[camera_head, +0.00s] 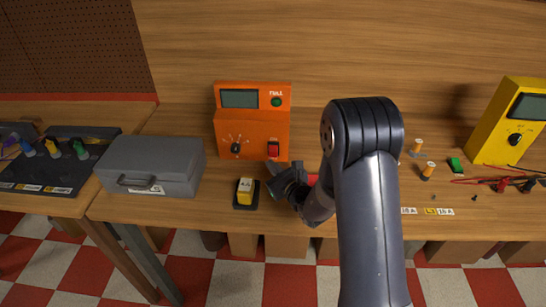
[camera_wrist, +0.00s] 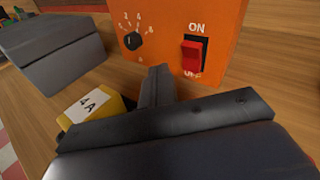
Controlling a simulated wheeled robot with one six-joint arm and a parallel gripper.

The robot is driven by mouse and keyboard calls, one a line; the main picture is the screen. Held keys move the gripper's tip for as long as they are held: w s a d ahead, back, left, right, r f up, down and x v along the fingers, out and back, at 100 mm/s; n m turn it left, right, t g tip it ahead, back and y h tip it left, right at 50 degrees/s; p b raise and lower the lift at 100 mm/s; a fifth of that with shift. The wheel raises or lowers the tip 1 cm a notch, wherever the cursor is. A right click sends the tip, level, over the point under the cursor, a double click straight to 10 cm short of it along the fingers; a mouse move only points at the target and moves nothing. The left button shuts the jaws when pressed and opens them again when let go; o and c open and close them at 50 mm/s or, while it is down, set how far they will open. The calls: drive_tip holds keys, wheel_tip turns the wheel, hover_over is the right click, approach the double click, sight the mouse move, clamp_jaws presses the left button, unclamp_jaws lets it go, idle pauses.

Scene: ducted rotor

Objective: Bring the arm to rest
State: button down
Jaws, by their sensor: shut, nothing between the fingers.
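My gripper (camera_head: 278,172) is shut and empty in front of the orange tester (camera_head: 225,128), close to its lower right. In the wrist view my shut fingers (camera_wrist: 158,78) point at the tester, below and between its black dial (camera_wrist: 132,41) and its red ON/OFF switch (camera_wrist: 192,55). I cannot tell whether the fingertips touch the tester. My arm reaches over the bench from the front, with its elbow raised, and hides part of the bench behind it. A yellow block (camera_wrist: 90,105) marked 4 A sits just left of my gripper on a black base (camera_head: 246,206).
A grey case (camera_head: 150,165) stands on the wooden bench at the left. A yellow meter (camera_head: 508,125) with test leads stands at the right. Orange spools (camera_head: 428,170) and a green piece (camera_head: 455,165) lie right of my arm. A red thing is partly hidden behind my arm.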

drive_tip(key=shift+w+f, duration=0.3)
drive_tip(key=shift+w, duration=0.3)
drive_tip(key=shift+w+f, duration=0.25)
drive_tip(key=shift+w, duration=0.3)
drive_tip(key=shift+r+p, duration=0.25)
drive_tip(key=shift+p, duration=0.55)
drive_tip(key=shift+s+p, duration=0.1)
drive_tip(key=shift+p, duration=0.8)
drive_tip(key=p, duration=0.2)
drive_tip(key=shift+p, duration=0.3)
drive_tip(key=shift+s+a+r+b, duration=0.1)
drive_tip(key=shift+s+r, duration=0.25)
drive_tip(key=shift+s, duration=0.55)
drive_tip(key=shift+s+d+r+b, duration=0.15)
drive_tip(key=shift+s+r, duration=0.25)
drive_tip(key=shift+s, duration=0.55)
drive_tip(key=shift+s+a+r+b, duration=0.15)
drive_tip(key=shift+s+r, duration=0.2)
drive_tip(key=shift+s, duration=0.55)
drive_tip(key=w+f, duration=0.1)
drive_tip(key=w, duration=0.1)
drive_tip(key=w+f, duration=0.2)
drive_tip(key=w, duration=0.1)
drive_tip(key=shift+w+b, duration=0.35)
drive_tip(key=shift+b, duration=1.1)
